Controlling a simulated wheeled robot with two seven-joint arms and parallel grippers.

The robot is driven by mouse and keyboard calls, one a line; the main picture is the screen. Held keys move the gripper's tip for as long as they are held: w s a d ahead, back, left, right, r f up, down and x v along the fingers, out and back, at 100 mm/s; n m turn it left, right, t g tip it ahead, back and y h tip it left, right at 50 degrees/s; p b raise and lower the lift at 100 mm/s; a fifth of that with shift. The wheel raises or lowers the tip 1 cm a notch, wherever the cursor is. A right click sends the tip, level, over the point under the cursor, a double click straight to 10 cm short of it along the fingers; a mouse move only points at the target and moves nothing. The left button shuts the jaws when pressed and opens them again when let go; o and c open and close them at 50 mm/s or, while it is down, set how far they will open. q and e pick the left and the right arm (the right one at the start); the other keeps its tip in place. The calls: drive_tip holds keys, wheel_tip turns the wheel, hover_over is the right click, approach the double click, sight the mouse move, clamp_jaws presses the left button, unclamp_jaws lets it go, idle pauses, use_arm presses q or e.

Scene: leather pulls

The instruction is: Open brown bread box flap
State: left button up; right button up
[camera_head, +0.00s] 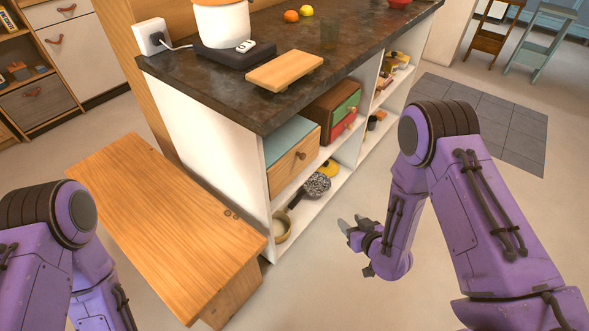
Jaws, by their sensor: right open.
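Two boxes sit on the upper shelf of the island. The nearer box (292,163) has a light wooden front with a round knob (302,155) and a teal top. The box behind it (322,107) has a brown body and green and red front panels with small knobs. I cannot tell for sure which is the bread box; both fronts look shut. My right gripper (347,227) is open and empty, low over the floor, in front of the shelves and apart from both boxes. My left arm shows at the lower left; its gripper is out of view.
A wooden bench (165,220) stands left of the island. The dark counter (215,95) holds a cutting board (285,70), a pot on a cooker (222,25) and fruit. The lower shelf holds a speckled pan (315,185) and a bowl (281,230). Floor before the shelves is clear.

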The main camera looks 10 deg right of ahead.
drive_tip(key=w+a+n+t+y+b, duration=0.1)
drive_tip(key=w+n+t+y+b, duration=0.25)
drive_tip(key=w, duration=0.45)
drive_tip(key=n+y+b, duration=0.1)
drive_tip(key=n+y, duration=0.3)
drive_tip(key=n, duration=0.2)
approach(305, 158)
drive_tip(key=shift+t, duration=0.25)
drive_tip(key=x, duration=0.9)
drive_tip(key=shift+a, duration=0.25)
use_arm(q)
wheel_tip(305, 158, down, 8)
drive_tip(key=shift+b, duration=0.3)
use_arm(e)
clamp_jaws()
